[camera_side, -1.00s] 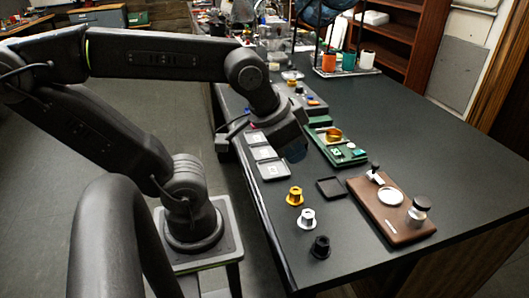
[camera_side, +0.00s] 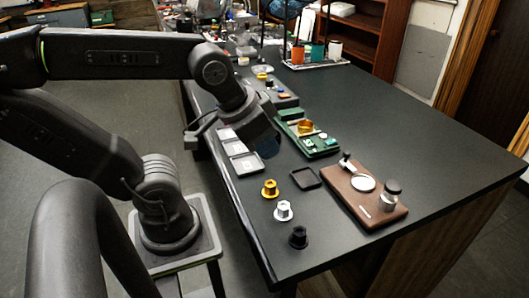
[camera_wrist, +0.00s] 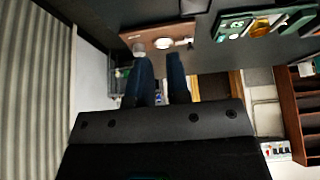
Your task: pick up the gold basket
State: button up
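The gold basket (camera_side: 270,188) stands on the dark table near its left edge in the side view, first in a row with a silver basket (camera_side: 284,210) and a black basket (camera_side: 298,237). My gripper (camera_side: 268,148) hangs above the table, beyond the gold basket and apart from it. In the wrist view, the two dark blue fingers of my gripper (camera_wrist: 158,62) are apart with nothing between them. The gold basket is not seen in the wrist view.
A brown board (camera_side: 365,203) with a white disc and a tamper lies to the right. A small black tray (camera_side: 305,179) is beside the gold basket. A green tray (camera_side: 318,149) holds a gold ring-like part. Grey square trays (camera_side: 246,163) lie near my gripper. The table's right side is clear.

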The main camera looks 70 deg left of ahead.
jog(key=o, duration=1.2)
jog(key=shift+o, duration=0.2)
jog(key=n+g+y, duration=0.4)
jog(key=n, duration=1.1)
send_over(306, 122)
jog(key=s+d, duration=0.2)
jog(key=d, duration=0.2)
notch_tip(306, 122, down, 10)
jog(key=shift+d, duration=0.1)
jog(key=shift+x, duration=2.9)
